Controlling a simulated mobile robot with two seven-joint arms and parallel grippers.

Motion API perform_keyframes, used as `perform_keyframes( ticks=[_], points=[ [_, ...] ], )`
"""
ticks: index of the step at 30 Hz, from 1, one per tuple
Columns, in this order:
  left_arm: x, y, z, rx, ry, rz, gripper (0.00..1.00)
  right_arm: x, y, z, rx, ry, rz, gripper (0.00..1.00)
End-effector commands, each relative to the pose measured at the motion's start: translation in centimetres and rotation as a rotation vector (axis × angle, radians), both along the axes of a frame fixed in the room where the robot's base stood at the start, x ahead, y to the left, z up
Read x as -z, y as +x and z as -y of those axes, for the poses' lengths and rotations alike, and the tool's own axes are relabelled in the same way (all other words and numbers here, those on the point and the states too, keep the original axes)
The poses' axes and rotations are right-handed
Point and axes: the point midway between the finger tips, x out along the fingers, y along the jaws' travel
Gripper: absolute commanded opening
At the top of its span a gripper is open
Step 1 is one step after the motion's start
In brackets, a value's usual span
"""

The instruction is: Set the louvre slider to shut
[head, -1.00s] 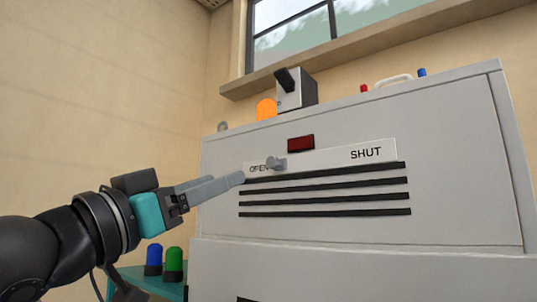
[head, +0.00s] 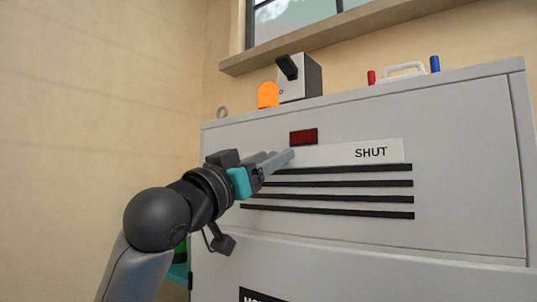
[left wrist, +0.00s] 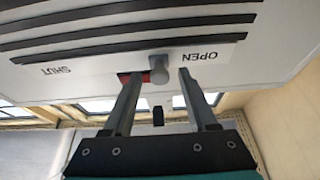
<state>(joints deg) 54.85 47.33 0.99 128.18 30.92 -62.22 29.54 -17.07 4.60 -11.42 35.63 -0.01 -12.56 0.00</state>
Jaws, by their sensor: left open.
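The louvre slider's grey knob (left wrist: 157,70) is at the OPEN end of its pale label strip (left wrist: 205,48), seen upside down in the left wrist view. In the head view my gripper hides the knob and the word OPEN; the strip (head: 335,153) shows SHUT at its right end. My left gripper (head: 289,156) is at the strip's left part. In the left wrist view its open fingers (left wrist: 159,76) stand on either side of the knob, with gaps showing on both sides. How deep the knob sits between them is unclear. My right gripper is not seen.
Dark louvre slots (head: 340,183) run below the strip on the grey cabinet (head: 465,160). A dark red panel (head: 303,136) sits just above the strip. On top are an orange lamp (head: 268,95), a switch box (head: 301,78) and a white handle (head: 404,69).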

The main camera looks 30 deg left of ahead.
Motion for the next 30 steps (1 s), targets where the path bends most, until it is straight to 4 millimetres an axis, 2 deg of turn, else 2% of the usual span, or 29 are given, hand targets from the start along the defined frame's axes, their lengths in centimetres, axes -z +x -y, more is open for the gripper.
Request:
perform_keyframes(
  ticks=[7,22,30],
  points=[
    [0.01,0.02,0.01,0.000,0.000,0.000,0.56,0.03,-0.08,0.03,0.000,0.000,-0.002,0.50],
    [0.02,-0.01,-0.01,0.000,0.000,0.000,0.00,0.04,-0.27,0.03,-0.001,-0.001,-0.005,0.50],
    [0.02,-0.01,-0.01,0.000,0.000,0.000,0.00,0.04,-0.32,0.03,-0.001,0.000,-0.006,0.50]
  ],
)
